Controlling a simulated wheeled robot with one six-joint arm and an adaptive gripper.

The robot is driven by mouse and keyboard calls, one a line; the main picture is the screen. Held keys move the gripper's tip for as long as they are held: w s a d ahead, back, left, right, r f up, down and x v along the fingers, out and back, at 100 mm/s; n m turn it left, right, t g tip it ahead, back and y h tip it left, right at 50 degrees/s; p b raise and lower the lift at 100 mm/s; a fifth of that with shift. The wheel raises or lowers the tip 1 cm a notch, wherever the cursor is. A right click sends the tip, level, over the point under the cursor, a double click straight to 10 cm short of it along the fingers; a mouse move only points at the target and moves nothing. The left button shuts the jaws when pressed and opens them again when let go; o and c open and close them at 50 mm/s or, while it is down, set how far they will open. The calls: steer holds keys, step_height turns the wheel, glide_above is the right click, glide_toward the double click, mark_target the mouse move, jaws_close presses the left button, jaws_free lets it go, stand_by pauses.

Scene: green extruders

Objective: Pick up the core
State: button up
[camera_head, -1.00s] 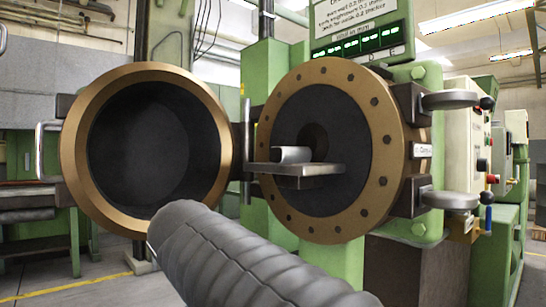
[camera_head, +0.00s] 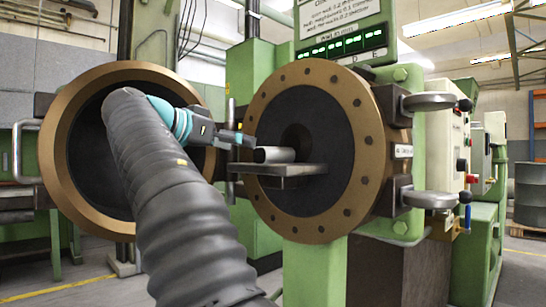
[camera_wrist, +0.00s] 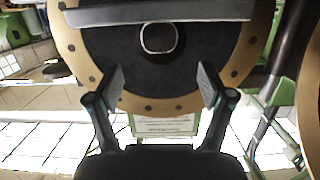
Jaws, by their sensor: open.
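The core (camera_head: 275,155) is a small grey metal cylinder lying on its side on a flat metal shelf (camera_head: 290,170) in front of the round extruder opening. In the wrist view the core (camera_wrist: 158,38) shows end-on as a pale ring, against the shelf (camera_wrist: 200,11); this view looks upside down. My gripper (camera_head: 240,138) is just left of the core in the head view, slightly above it and apart from it. In the wrist view my gripper (camera_wrist: 160,82) has its two fingers spread wide with nothing between them.
The bronze-rimmed extruder face (camera_head: 365,150) stands behind the shelf. An open round door (camera_head: 60,175) is at left, partly behind my arm. Clamp handles (camera_head: 430,101) stick out on the right. The air in front of the shelf is free.

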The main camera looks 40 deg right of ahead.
mark_target(274, 150)
steer(key=x, duration=1.2)
steer(key=shift+f, duration=0.1)
jaws_close()
steer(key=shift+a+r+p, duration=0.15)
steer(key=shift+r+p, duration=0.15)
steer(key=shift+r, duration=0.1)
step_height(274, 150, up, 5)
steer(key=shift+f+p, duration=0.1)
steer(key=shift+p, duration=0.85)
steer(key=shift+r, duration=0.6)
steer(key=shift+a+r, duration=0.15)
steer(key=shift+a, duration=0.05)
steer(key=f+v, duration=0.1)
steer(key=v, duration=0.8)
steer(key=f+b+v, duration=0.1)
steer(key=f+v, duration=0.1)
steer(key=v, duration=0.8)
steer(key=shift+a+f, duration=0.25)
steer(key=shift+f, duration=0.05)
